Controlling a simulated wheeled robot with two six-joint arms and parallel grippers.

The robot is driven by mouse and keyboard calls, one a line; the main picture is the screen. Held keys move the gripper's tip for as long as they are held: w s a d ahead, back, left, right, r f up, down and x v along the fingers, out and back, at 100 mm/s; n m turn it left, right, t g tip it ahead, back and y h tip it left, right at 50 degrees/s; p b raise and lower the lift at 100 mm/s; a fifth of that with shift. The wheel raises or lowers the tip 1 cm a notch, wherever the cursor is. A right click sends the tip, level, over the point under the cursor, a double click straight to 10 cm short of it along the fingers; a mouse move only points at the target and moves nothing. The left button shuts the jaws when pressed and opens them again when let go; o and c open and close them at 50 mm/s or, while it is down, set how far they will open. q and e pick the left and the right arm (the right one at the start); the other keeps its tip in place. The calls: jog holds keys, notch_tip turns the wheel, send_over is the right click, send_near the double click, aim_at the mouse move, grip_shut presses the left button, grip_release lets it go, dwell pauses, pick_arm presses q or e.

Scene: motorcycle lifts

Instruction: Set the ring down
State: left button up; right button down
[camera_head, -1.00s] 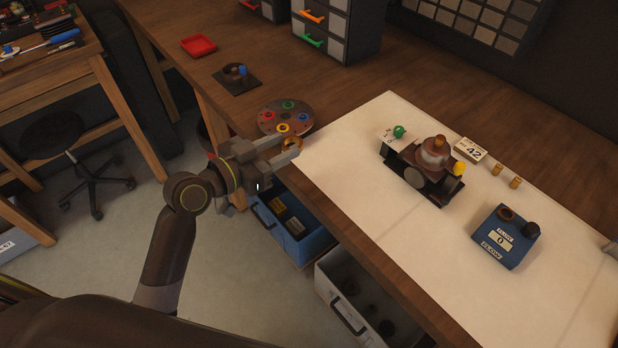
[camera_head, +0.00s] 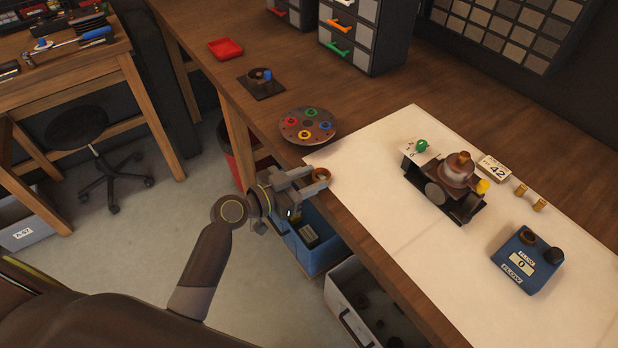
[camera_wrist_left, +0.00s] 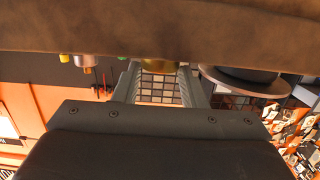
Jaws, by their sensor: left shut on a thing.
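My left gripper (camera_head: 322,180) is shut on a small copper-brown ring (camera_head: 321,174) at the bench's front edge, near the left corner of the pale sheet (camera_head: 385,185). I cannot tell whether the ring touches the bench. In the left wrist view a brassy edge of the ring (camera_wrist_left: 160,64) shows between the fingers; most of it is hidden. A round brown plate (camera_head: 292,133) with several coloured rings lies just behind the gripper. My right gripper is not in view.
A dark machine (camera_head: 447,185) with a brass top stands on the sheet. A blue box (camera_head: 526,262) marked "FLOW" is to its right. A red tray (camera_head: 226,49) and a small dark stand (camera_head: 262,83) are farther back. The sheet's left part is clear.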

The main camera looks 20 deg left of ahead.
pick_arm(q)
jog(key=shift+f, duration=0.1)
jog(key=o, duration=1)
